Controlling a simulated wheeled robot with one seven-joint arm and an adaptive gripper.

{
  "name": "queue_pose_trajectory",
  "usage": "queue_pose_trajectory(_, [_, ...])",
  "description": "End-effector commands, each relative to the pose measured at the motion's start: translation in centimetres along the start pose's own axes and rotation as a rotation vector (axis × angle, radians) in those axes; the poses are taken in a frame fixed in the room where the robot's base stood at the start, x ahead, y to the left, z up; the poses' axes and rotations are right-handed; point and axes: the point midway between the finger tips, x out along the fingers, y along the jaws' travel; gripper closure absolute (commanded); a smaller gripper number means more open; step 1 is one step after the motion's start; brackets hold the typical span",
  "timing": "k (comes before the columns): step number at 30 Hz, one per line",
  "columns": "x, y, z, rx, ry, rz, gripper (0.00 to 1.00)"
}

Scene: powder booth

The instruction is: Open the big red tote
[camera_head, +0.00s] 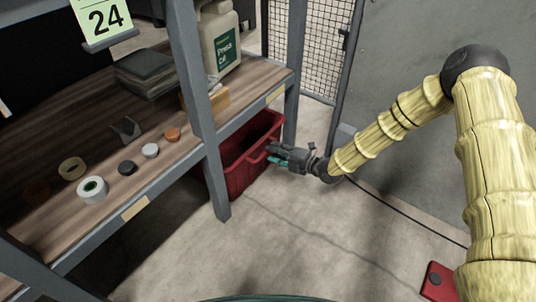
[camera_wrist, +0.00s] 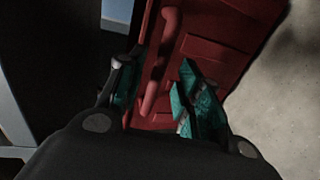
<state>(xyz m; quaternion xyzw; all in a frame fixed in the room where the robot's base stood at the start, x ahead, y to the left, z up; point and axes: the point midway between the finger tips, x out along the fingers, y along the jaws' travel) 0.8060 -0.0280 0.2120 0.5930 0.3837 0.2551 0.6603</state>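The big red tote (camera_head: 237,187) stands on the floor, partly under the shelf, and a shelf post and the shelf board hide part of it. My gripper (camera_head: 277,157) is at the tote's near right side, below its rim. In the wrist view the tote's ribbed red face (camera_wrist: 225,45) fills the upper middle, with a red bar handle (camera_wrist: 170,25) standing out from it. My gripper (camera_wrist: 157,88) is open, its teal-padded fingers apart, one on each side of the handle's line. A gap shows between the handle and the right finger; contact at the left finger is unclear.
The wooden shelf (camera_head: 60,200) holds tape rolls, small pucks, a dark stack and a white jug (camera_head: 220,42).

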Motion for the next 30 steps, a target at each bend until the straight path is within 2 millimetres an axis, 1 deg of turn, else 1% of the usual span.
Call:
queue_pose_trajectory(1, [0.9,-0.4,0.0,0.0,0.001,0.001,0.65])
queue_pose_trajectory(3, [1.7,-0.3,-0.1,0.0,0.001,0.001,0.65])
queue_pose_trajectory(9, [3.3,-0.1,0.0,0.001,-0.001,0.001,0.65])
queue_pose_trajectory(13, [3.7,0.0,0.0,0.001,0.0,0.0,0.65])
queue_pose_trajectory(20, [3.8,0.0,0.0,0.001,0.0,0.0,0.65])
queue_pose_trajectory(21, [3.8,0.0,0.0,0.001,0.0,0.0,0.67])
queue_pose_trajectory(23, [3.8,0.0,0.0,0.001,0.0,0.0,0.78])
queue_pose_trajectory(24, [3.7,0.0,0.0,0.001,0.0,0.0,0.85])
queue_pose_trajectory(27, [3.7,0.0,0.0,0.001,0.0,0.0,1.0])
queue_pose_trajectory(30, [3.7,0.0,0.0,0.001,-0.001,0.0,1.0])
